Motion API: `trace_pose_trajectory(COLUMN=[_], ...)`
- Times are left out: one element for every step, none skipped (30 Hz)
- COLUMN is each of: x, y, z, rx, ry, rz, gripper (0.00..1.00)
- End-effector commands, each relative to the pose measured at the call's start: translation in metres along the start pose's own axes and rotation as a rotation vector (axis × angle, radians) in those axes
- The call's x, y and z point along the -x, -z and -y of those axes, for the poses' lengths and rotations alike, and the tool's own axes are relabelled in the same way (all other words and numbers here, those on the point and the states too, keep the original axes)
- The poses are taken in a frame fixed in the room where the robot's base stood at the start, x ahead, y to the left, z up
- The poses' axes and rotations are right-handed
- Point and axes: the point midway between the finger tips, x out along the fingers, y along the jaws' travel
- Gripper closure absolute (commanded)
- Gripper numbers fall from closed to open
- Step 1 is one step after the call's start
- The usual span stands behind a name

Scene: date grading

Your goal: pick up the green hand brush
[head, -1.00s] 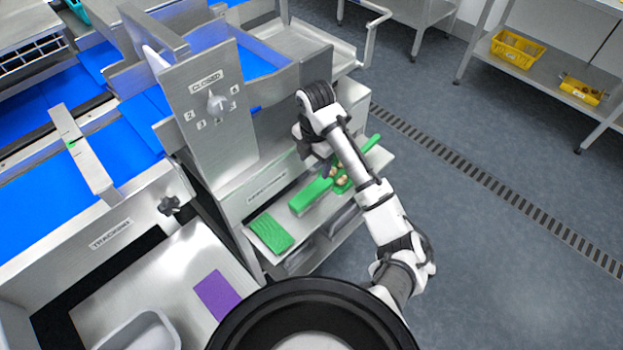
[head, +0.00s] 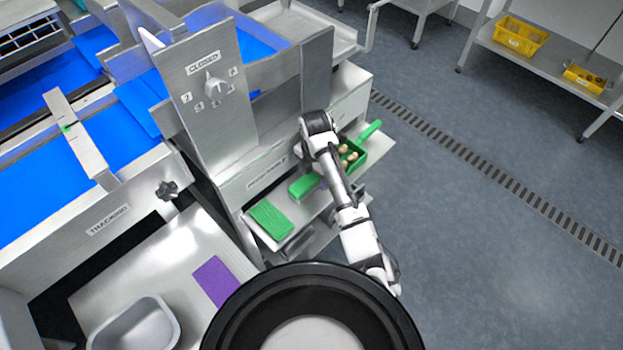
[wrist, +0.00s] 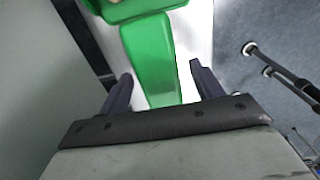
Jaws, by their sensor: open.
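The green hand brush (head: 303,187) lies on the steel shelf at the front of the machine, its right part hidden behind my arm in the head view. In the wrist view a green bar, which I take for the brush (wrist: 150,60), runs up the picture from between my fingers. My gripper (wrist: 163,88) is open, one finger on each side of the bar's near end, with gaps on both sides. Contact does not show.
A green tray (head: 361,159) with dates stands just beyond the brush; a green handle (head: 369,131) shows behind it. A green pad (head: 270,219) lies at the near end of the shelf (head: 310,209). The machine's panel (head: 222,100) rises left. Open floor (head: 470,240) lies right.

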Motion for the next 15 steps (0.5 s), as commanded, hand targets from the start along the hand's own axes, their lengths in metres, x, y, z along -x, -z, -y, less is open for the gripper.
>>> trace_pose_trajectory(x=[-0.005, -0.0074, -0.0097, -0.0109, -0.0116, -0.012, -0.012, -0.0119, -0.0119, -0.0118, -0.0118, -0.0117, -0.0117, -0.0116, -0.0116], y=[0.0007, 0.0007, 0.0005, 0.0005, 0.0004, 0.0004, 0.0003, 0.0003, 0.0003, 0.0003, 0.0003, 0.0003, 0.0003, 0.0003, 0.0003], z=[0.0005, 0.0003, 0.0002, 0.0002, 0.0002, 0.0002, 0.0002, 0.0001, 0.0001, 0.0001, 0.0001, 0.0001, 0.0001, 0.0001, 0.0001], rx=[0.0, 0.001, 0.001, 0.001, 0.001, 0.001, 0.001, 0.001, 0.001, 0.001, 0.001, 0.001, 0.001, 0.001, 0.001], ry=[0.002, 0.002, 0.001, 0.001, 0.001, 0.001, 0.001, 0.001, 0.001, 0.0, 0.0, 0.0, 0.0, 0.0, 0.0], rz=[-0.002, -0.001, -0.001, 0.0, 0.0, 0.0, 0.0, 0.0, 0.0, 0.0, 0.0, 0.0, 0.0, 0.0, 0.0], gripper=[0.35, 0.35, 0.35, 0.35, 0.35, 0.35, 0.35, 0.35, 0.35, 0.35, 0.37, 0.42, 0.46, 0.5, 0.55])
